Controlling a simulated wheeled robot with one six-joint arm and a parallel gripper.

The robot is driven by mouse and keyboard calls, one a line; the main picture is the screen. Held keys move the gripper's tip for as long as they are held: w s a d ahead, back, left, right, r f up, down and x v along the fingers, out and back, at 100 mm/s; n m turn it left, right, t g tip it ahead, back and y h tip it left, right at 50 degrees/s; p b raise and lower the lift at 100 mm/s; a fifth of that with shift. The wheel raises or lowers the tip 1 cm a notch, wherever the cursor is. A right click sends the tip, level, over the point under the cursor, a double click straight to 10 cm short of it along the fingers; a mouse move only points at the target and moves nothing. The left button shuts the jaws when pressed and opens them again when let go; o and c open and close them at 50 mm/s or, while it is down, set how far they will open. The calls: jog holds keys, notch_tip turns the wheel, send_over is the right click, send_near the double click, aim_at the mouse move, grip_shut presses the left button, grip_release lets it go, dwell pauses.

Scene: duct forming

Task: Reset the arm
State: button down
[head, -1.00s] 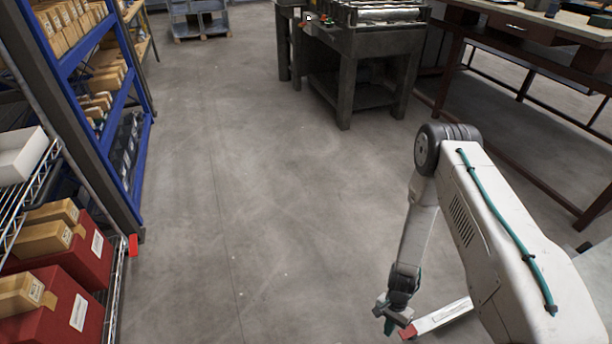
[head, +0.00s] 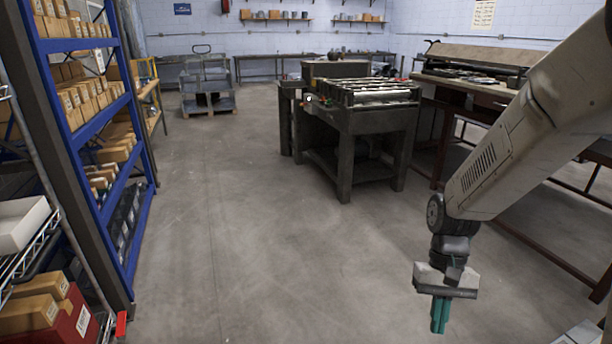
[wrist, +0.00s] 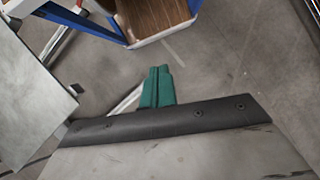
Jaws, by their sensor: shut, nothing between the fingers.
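My gripper (head: 440,316) hangs from my arm at the right of the head view, fingers pointing down over bare floor. Its two green fingers are together with nothing between them. In the wrist view the green fingers (wrist: 157,88) stick out past the dark edge of the gripper body, pressed side by side. The arm link comes in from the upper right of the head view.
A blue shelf rack (head: 105,140) with cardboard boxes stands at the left, with a red bin (head: 75,318) at its near end. A dark machine table (head: 365,125) stands mid-right, a workbench (head: 470,90) behind it. The central floor (head: 225,230) is clear.

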jog(key=s+r+n+t, duration=0.1)
jog(key=s+r+t, duration=0.2)
jog(key=s+r, duration=0.4)
jog(key=s+r+t+h, duration=0.1)
jog(key=s+r+t, duration=0.2)
jog(key=r, duration=1)
jog(key=shift+s+d+n, duration=0.4)
jog(key=shift+s, duration=1.5)
jog(key=shift+r, duration=0.1)
